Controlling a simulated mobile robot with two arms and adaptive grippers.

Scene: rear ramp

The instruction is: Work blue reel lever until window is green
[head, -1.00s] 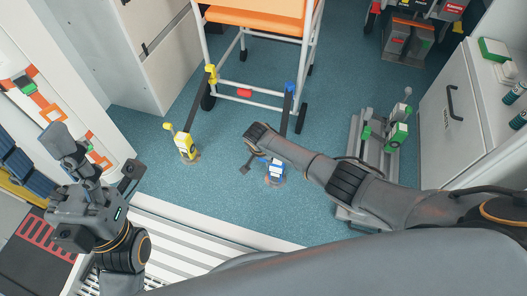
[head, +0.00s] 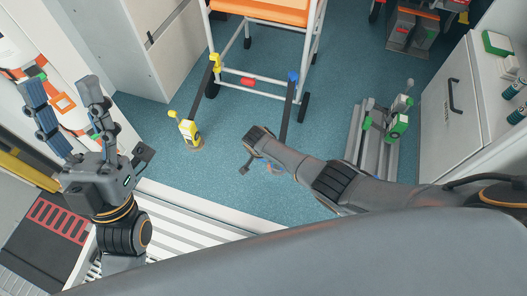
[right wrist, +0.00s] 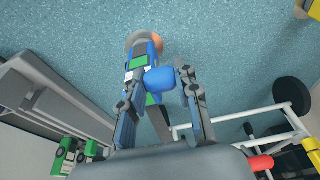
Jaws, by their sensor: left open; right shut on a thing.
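The blue reel stands on the blue floor, almost wholly hidden behind my right arm in the head view. In the right wrist view the blue reel (right wrist: 138,50) shows beyond the fingers, with a green patch on its body. The blue lever's rounded knob (right wrist: 160,79) is between the fingers of my right gripper (right wrist: 158,92), which is shut on it. My left gripper (head: 117,122) is open and empty, raised at the left over the threshold, away from the reels.
A yellow reel (head: 187,130) stands on the floor left of the blue one. A stretcher with white legs and an orange top (head: 265,22) is behind them. A green reel (head: 397,124) sits by a grey rail at right, beside a white cabinet (head: 455,115).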

